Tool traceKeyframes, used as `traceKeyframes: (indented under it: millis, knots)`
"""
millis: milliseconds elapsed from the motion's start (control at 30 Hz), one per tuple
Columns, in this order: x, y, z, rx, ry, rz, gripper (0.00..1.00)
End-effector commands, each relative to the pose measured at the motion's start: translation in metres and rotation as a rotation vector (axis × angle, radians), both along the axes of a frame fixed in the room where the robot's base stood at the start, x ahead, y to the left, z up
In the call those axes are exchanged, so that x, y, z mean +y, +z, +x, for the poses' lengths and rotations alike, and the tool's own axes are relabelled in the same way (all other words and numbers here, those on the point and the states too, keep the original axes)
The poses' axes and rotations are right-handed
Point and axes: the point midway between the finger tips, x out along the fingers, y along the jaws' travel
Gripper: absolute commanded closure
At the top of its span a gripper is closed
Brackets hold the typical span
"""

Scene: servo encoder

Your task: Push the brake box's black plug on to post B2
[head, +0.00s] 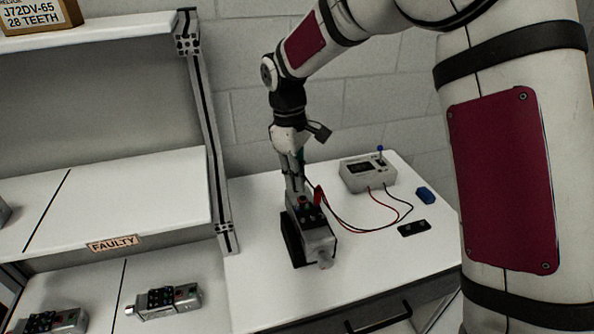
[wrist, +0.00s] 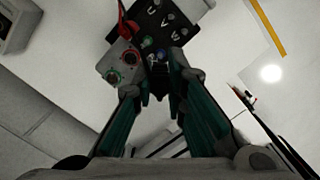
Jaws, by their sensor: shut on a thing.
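The grey servo unit (head: 318,242) stands in a dark holder on the white table, with a black terminal face on top. My gripper (head: 298,196) points down over it. In the wrist view my gripper (wrist: 160,82) is shut on a small dark thing (wrist: 157,84), which looks like the black plug, close to the terminal face (wrist: 160,22). I cannot tell whether it touches a post. A red plug (wrist: 128,22) sits at the terminal face and also shows in the head view (head: 318,195). The post labels are too small to read. The brake box (head: 355,183) stands behind to the right.
Red and black leads (head: 382,222) curve over the table from the brake box. A shelf post (head: 208,130) rises at the left. The table's front right is clear.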

Motion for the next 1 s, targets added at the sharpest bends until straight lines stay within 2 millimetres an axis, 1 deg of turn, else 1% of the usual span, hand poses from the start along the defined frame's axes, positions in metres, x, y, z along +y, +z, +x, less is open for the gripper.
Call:
traceKeyframes:
  millis: [600, 800, 1000]
  knots:
    - [0.000, -0.040, 0.000, 0.001, 0.001, 0.000, 1.00]
    - [0.000, -0.050, 0.001, -0.001, 0.000, 0.001, 1.00]
    - [0.000, -0.055, 0.000, 0.000, 0.000, 0.000, 1.00]
